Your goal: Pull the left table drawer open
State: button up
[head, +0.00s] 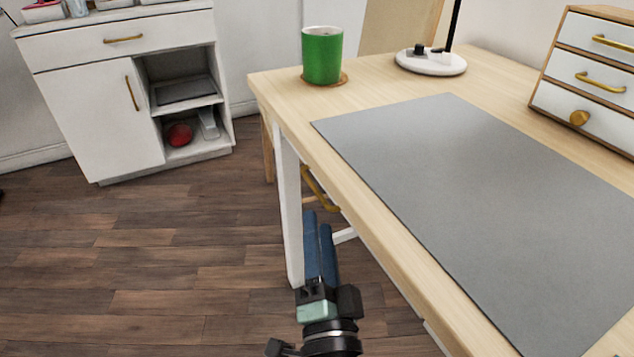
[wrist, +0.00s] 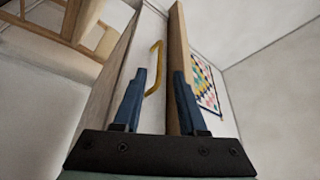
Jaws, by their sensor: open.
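The wooden table (head: 296,118) has a white drawer front under its top edge, mostly hidden in the head view. A gold bar handle (head: 318,188) shows below that edge. In the wrist view the white drawer front (wrist: 128,62) carries the gold handle (wrist: 155,68), beside the wooden tabletop edge (wrist: 178,45). The drawer looks closed. My gripper (head: 318,220) is open, its blue fingers pointing toward the handle. In the wrist view the handle appears in the gap between the fingertips (wrist: 161,76). I cannot tell whether they reach it; nothing is held.
A grey mat (head: 480,190) covers much of the tabletop. A green mug (head: 322,55) stands on a coaster near the far left corner. A small drawer box (head: 585,75) stands right. A white cabinet (head: 100,120) is at the back left. The wooden floor (head: 150,260) is clear.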

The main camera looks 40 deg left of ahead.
aim_at(315, 186)
jog(key=x, duration=0.8)
jog(key=shift+w+a+p, duration=0.1)
jog(key=shift+w+p, duration=0.1)
jog(key=shift+p, duration=0.15)
jog(key=shift+c, duration=0.3)
grip_shut()
dwell(0.6)
